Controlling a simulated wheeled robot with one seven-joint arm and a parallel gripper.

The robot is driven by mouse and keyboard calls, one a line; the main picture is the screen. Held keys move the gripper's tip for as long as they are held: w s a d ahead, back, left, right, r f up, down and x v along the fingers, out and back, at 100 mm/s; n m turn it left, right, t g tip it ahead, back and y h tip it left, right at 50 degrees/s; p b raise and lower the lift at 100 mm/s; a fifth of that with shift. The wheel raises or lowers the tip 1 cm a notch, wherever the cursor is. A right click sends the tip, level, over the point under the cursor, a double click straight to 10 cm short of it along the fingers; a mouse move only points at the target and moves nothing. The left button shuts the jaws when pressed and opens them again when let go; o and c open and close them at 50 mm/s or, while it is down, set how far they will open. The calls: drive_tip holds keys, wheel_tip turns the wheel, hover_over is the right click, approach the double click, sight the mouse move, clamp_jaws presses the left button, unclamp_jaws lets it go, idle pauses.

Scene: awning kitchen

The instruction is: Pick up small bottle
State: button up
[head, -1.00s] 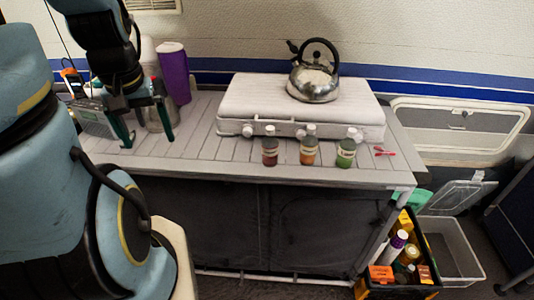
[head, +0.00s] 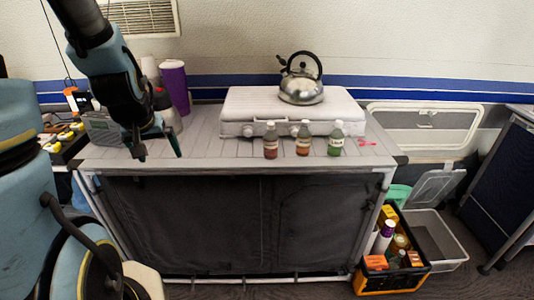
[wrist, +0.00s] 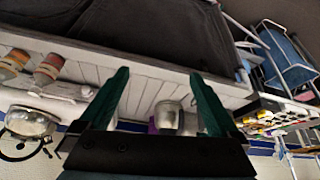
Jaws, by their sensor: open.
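Three small bottles with pale caps stand upright in a row on the slatted tabletop (head: 210,152), in front of the white stove. One is red-brown (head: 270,142), one orange (head: 303,140) and one green (head: 336,140). My gripper (head: 159,154) is open and empty, pointing down near the table's front left part, left of the bottles and apart from them. In the wrist view, which is turned over, my gripper (wrist: 160,76) spans nothing. The orange bottle (wrist: 14,64) and red-brown bottle (wrist: 48,68) show at its left; the green one is out of view.
A kettle (head: 301,84) stands on the white stove (head: 245,104). A purple cup (head: 175,88), a grey radio (head: 103,128) and a metal cup (wrist: 168,118) are near my gripper. Red utensils (head: 367,142) lie right of the bottles. A crate (head: 375,283) stands on the floor.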

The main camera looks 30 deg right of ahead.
drive_tip(key=w+d+f+m+t+h+b, duration=0.2)
drive_tip(key=w+d+f+t+b, duration=0.25)
drive_tip(key=d, duration=0.55)
drive_tip(key=m+t+h+b, duration=0.2)
drive_tip(key=t+h+b, duration=0.4)
drive_tip(key=h+b, duration=0.1)
approach(270, 150)
drive_tip(key=x, duration=0.2)
drive_tip(key=p+x, duration=0.1)
drive_tip(key=x, duration=0.3)
drive_tip(key=shift+w+d+r, duration=0.2)
drive_tip(key=shift+d, duration=0.1)
drive_tip(key=shift+f+p+x, duration=0.1)
drive_tip(key=shift+p+x, duration=0.65)
drive_tip(key=shift+x, duration=0.7)
drive_tip(key=shift+f+p+x, duration=0.15)
drive_tip(key=shift+p+x, duration=0.55)
drive_tip(key=shift+x, duration=0.75)
drive_tip(key=shift+w+a, duration=0.1)
drive_tip(key=shift+a, duration=0.05)
drive_tip(key=shift+c, duration=0.4)
drive_tip(key=c, duration=1.2)
